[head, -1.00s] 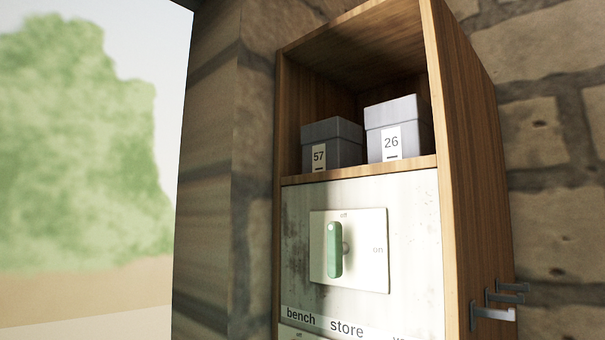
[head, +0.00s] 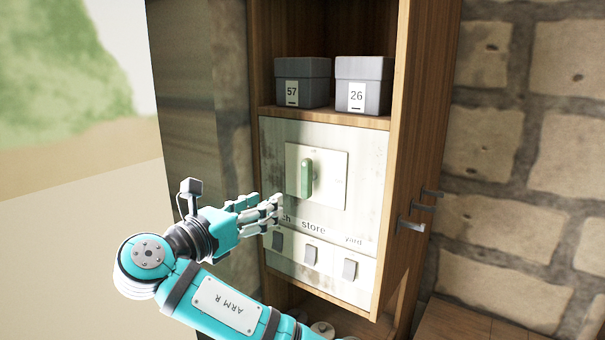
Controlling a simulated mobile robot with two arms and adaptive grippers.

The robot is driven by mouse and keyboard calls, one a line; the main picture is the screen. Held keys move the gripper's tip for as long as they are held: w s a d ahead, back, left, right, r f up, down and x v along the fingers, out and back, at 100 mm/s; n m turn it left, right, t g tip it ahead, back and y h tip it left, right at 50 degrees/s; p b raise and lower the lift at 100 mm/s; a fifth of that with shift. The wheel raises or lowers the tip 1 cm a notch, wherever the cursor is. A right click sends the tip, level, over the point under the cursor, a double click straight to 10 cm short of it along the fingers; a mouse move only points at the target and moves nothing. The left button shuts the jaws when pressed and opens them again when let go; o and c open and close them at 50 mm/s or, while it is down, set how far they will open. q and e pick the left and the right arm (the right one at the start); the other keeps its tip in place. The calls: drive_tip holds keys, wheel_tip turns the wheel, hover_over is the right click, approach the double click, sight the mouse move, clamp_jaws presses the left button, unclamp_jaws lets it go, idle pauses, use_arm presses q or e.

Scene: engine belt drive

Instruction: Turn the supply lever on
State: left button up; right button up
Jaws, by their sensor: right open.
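The green supply lever (head: 307,178) stands upright on a pale square plate (head: 333,183) in the cabinet's panel. In the earlier view the plate reads "off" at the top and "on" at the right, and the lever lies in line with "off". My right gripper (head: 272,214) is open and empty, below and left of the lever and apart from it. Its fingers cover part of the "bench" label. My left gripper is not in view.
Labels "store" (head: 313,227) and "yard" (head: 354,241) sit above several small grey switches (head: 311,255). Grey boxes 57 (head: 314,70) and 26 (head: 374,70) stand on the shelf above. Metal hooks (head: 411,224) stick out from the cabinet's right side (head: 425,130). A stone wall is behind.

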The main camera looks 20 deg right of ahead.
sight(304, 183)
drive_tip(key=p+x, duration=0.2)
drive_tip(key=x, duration=0.4)
drive_tip(key=p+x, duration=0.2)
drive_tip(key=x, duration=0.4)
drive_tip(key=shift+w+d+r, duration=0.15)
drive_tip(key=shift+d+r, duration=0.05)
drive_tip(key=shift+d, duration=0.15)
drive_tip(key=shift+w+d+f, duration=0.15)
drive_tip(key=shift+w+d, duration=0.15)
drive_tip(key=shift+d, duration=0.1)
drive_tip(key=shift+a, duration=0.1)
drive_tip(key=shift+c, duration=1.1)
clamp_jaws()
